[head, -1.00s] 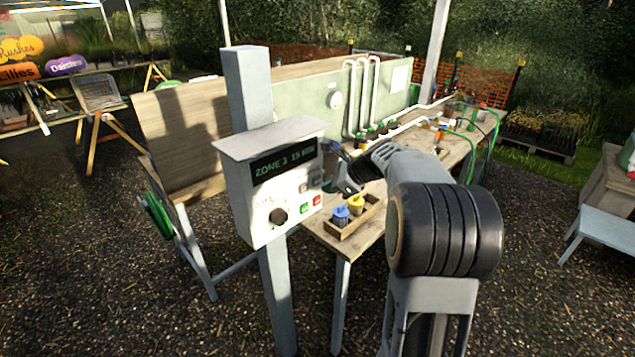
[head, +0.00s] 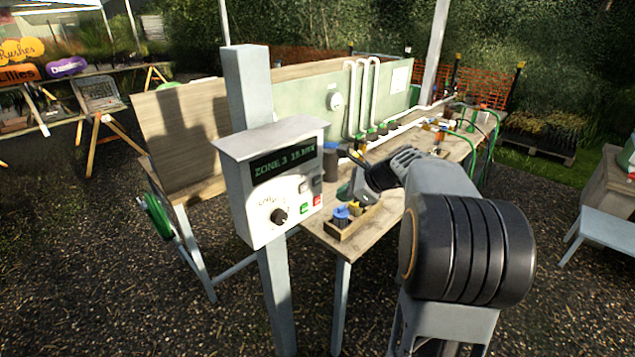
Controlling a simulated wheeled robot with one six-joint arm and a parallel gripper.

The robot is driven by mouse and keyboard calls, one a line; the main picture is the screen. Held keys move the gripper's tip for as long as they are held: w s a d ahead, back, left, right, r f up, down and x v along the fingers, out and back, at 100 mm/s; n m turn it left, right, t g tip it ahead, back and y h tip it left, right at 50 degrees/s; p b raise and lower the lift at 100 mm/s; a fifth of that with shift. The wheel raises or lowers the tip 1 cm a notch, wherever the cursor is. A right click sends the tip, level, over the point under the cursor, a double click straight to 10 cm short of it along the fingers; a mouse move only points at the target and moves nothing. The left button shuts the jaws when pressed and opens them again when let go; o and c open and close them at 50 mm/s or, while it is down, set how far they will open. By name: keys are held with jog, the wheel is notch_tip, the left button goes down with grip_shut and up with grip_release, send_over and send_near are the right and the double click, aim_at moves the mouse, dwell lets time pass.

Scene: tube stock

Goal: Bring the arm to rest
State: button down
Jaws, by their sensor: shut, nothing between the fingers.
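My arm reaches from the lower right over the near end of the wooden bench (head: 345,250). My gripper (head: 356,190) is small in the head view, just right of the control box and above the small wooden tray (head: 345,232). It is shut and holds nothing. Its fingertips are hard to make out against the bench. A blue fitting (head: 342,213) stands in the tray, below the gripper. A yellow one beside it is largely hidden by my gripper.
A grey control box (head: 272,185) on a post stands close to the left of my gripper. A green back panel (head: 318,112) with white pipes runs behind the bench. Fittings and green hoses (head: 483,125) lie at the bench's far end. A blue-grey table (head: 605,228) stands at right.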

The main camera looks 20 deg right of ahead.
dwell(0.6)
jog(key=s+a+f+n+g+h, duration=0.25)
jog(key=s+f+n, duration=0.35)
jog(key=s+n, duration=0.4)
jog(key=s+a+r+n+h, duration=0.2)
jog(key=s+a+n+h, duration=0.2)
jog(key=s+a+n, duration=0.5)
jog(key=s+n, duration=0.1)
jog(key=n, duration=0.3)
jog(key=shift+s+a+n, duration=0.2)
jog(key=shift+a+n, duration=0.1)
